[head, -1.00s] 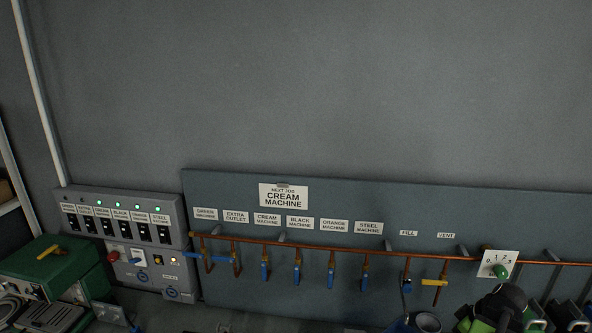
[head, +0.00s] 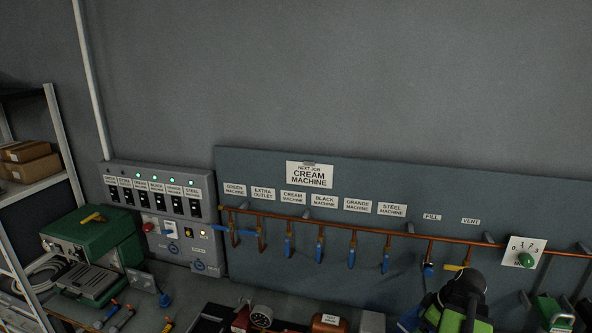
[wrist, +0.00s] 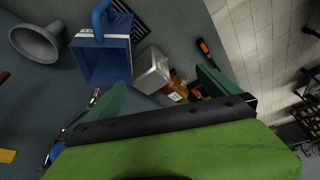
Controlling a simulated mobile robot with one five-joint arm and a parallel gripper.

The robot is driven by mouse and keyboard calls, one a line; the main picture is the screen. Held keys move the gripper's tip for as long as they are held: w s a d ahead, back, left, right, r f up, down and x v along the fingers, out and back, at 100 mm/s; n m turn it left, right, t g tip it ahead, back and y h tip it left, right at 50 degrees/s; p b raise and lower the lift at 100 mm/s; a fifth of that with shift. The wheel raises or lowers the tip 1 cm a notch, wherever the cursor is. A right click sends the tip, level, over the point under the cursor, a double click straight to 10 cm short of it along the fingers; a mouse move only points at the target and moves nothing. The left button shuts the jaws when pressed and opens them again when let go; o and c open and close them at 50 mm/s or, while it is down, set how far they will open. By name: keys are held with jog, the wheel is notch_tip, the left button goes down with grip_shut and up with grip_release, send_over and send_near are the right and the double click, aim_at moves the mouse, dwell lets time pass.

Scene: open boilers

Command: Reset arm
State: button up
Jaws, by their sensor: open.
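My gripper (wrist: 160,80) shows in the wrist view with its two green fingers spread apart and nothing between them. Beyond the fingers are a blue open container (wrist: 104,62), a pale metal block-shaped thing (wrist: 152,70) and a small orange-brown item (wrist: 176,92). I cannot tell whether the fingers touch any of these. In the head view my green and black arm (head: 462,300) stands at the lower right, in front of the pipe board. Its fingers cannot be made out there.
A copper pipe (head: 340,227) with several blue-handled valves runs along the labelled board (head: 400,165). A switch panel (head: 160,195), a green case (head: 90,235) and a shelf with boxes (head: 30,165) stand left. Tools and containers crowd the bench. The upper wall is clear.

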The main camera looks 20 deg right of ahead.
jog(key=w+a+f+n+b, duration=0.2)
jog(key=w+a+f+b, duration=0.2)
jog(key=w+a+f, duration=0.4)
jog(key=w+a+f+m+g+b, duration=0.1)
jog(key=a+f+m+b, duration=0.1)
jog(key=a, duration=0.9)
jog(key=w+a+f+m+g+h+b, duration=0.1)
jog(key=a+f+b, duration=0.4)
jog(key=a, duration=0.5)
jog(key=w+a+f+m+g+h+b, duration=0.1)
jog(key=w+a+f+m+g+b, duration=0.1)
jog(key=a, duration=0.9)
jog(key=w+f+m+b, duration=0.1)
jog(key=f+m+b, duration=0.1)
jog(key=b, duration=0.1)
jog(key=shift+a, duration=0.3)
